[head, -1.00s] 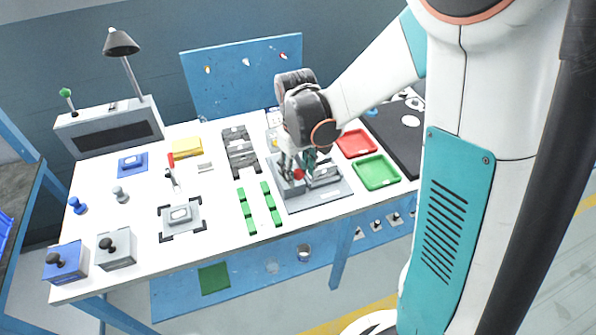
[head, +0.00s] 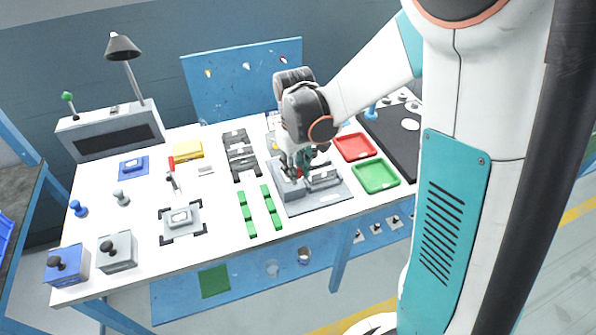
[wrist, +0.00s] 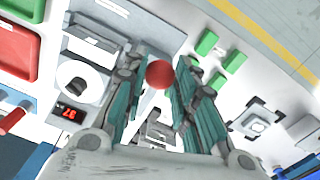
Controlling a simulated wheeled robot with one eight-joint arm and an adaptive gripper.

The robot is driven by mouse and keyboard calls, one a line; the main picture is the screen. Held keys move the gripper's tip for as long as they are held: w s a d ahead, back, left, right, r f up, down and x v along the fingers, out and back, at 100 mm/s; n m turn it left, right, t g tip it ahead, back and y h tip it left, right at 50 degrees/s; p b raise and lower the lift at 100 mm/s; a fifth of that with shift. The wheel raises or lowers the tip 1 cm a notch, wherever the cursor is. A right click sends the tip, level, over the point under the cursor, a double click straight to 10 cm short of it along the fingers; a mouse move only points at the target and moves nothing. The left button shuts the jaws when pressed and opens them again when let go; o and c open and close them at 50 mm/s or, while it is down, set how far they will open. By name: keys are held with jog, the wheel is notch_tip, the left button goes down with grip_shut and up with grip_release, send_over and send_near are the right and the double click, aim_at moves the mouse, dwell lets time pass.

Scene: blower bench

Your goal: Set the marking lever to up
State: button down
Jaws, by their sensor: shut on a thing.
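The marking lever shows as a round red knob (wrist: 159,74) between my two fingers in the wrist view. Its shaft is hidden. In the head view the red knob (head: 299,172) is mostly covered by my fingers, above the grey fixture plate (head: 330,201) on the bench. My gripper (wrist: 158,80) is shut on the knob, with one teal-and-grey finger on each side; it also shows in the head view (head: 298,166). How far the lever is tilted cannot be told.
A red tray (head: 354,147) and a green tray (head: 376,176) lie right of the fixture. Green strips (head: 272,207) and dark blocks (head: 240,156) lie left. A red-handled lever (head: 172,165) stands farther left. A small red display (wrist: 68,112) shows near the fixture in the wrist view.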

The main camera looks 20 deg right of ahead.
jog(key=w+r+p, duration=0.1)
jog(key=w+r, duration=0.2)
jog(key=w, duration=0.7)
jog(key=shift+w, duration=0.2)
dwell(0.4)
jog(key=c, duration=1.6)
grip_release()
jog(key=shift+c, duration=0.2)
jog(key=o, duration=0.3)
jog(key=shift+w+d+f, duration=0.15)
jog(key=shift+w, duration=0.05)
jog(key=shift+o, duration=0.2)
notch_tip(320, 180, up, 12)
jog(key=shift+s+a, duration=0.25)
